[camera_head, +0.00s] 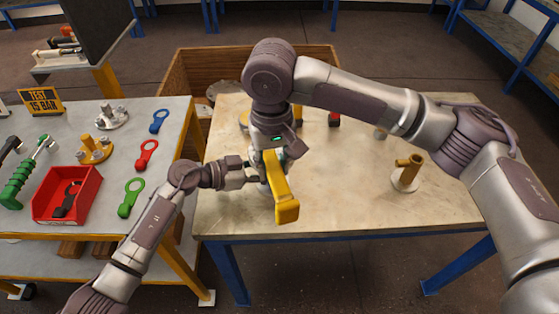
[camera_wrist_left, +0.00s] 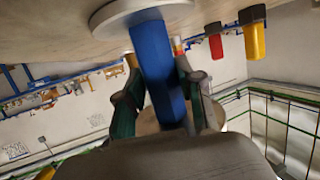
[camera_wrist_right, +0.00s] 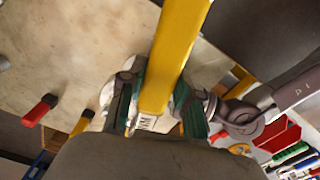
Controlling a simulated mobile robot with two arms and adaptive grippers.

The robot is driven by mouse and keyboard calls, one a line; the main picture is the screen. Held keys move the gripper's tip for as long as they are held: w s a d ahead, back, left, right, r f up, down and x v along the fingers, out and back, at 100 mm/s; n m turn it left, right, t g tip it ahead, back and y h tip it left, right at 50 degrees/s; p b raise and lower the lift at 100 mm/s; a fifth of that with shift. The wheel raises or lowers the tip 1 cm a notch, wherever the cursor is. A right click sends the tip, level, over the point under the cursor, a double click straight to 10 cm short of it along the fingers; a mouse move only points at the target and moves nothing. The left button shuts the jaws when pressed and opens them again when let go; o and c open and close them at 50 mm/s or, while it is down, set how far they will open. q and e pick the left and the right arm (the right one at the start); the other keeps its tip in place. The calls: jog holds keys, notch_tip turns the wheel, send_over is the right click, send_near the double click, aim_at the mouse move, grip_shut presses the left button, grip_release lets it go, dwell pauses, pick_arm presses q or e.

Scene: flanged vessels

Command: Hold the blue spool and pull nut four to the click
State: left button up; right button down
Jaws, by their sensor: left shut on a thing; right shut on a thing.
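My left gripper (camera_head: 252,174) is shut on the blue spool (camera_wrist_left: 158,70), which fills the gap between its fingers (camera_wrist_left: 163,105) in the left wrist view. A pale round flange (camera_wrist_left: 130,12) is at the spool's end. My right gripper (camera_head: 272,150) is shut on a long yellow tool (camera_head: 283,195), right beside the left gripper. In the right wrist view the yellow tool (camera_wrist_right: 178,50) runs between the fingers (camera_wrist_right: 155,105) towards the top edge. Nut four and the tool's contact with it are hidden behind my grippers.
A brass pipe piece (camera_head: 406,172) stands on the table (camera_head: 340,200) at right; the front of the table is clear. The left bench holds a red tray (camera_head: 90,190), green (camera_head: 131,198), red (camera_head: 146,154) and blue (camera_head: 159,121) wrenches, and a "TEST 15 BAR" sign (camera_head: 41,101).

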jog(key=shift+r, duration=2.6)
pick_arm(q)
jog(key=o, duration=1.1)
jog(key=v, duration=1.2)
